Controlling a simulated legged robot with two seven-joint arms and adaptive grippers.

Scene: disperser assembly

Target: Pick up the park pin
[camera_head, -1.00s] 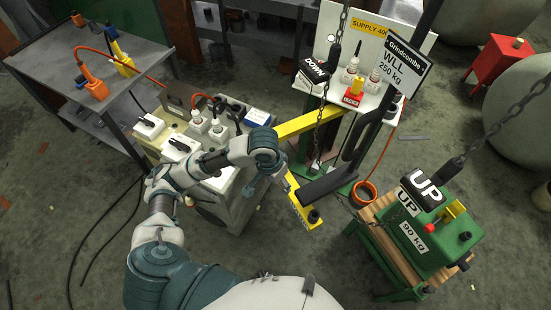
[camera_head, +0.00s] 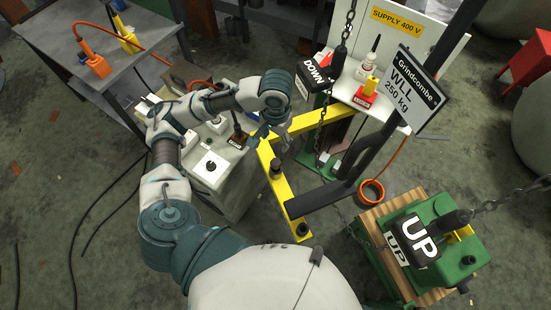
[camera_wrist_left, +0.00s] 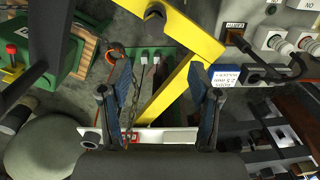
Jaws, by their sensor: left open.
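I cannot tell for certain which part is the park pin. A small yellow piece on a red labelled base (camera_head: 366,92) stands on the white supply panel (camera_head: 415,38). My left gripper (camera_head: 268,130) hangs above the yellow crane leg (camera_head: 318,122), left of the hanging chain (camera_head: 322,125). In the left wrist view my left gripper (camera_wrist_left: 158,68) has its two blue fingers spread apart, with nothing held between them. Past them are a green plate with slots (camera_wrist_left: 155,62), the chain (camera_wrist_left: 134,88) and the yellow beam (camera_wrist_left: 185,88). My right gripper is out of view.
A black DOWN pendant (camera_head: 318,72) hangs beside the panel. A sloping black post with a Grindcombe sign (camera_head: 407,90) stands to its right. A green machine with an UP block (camera_head: 418,240) sits on a wooden-topped stand. A socket-topped cabinet (camera_head: 212,168) is below my arm.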

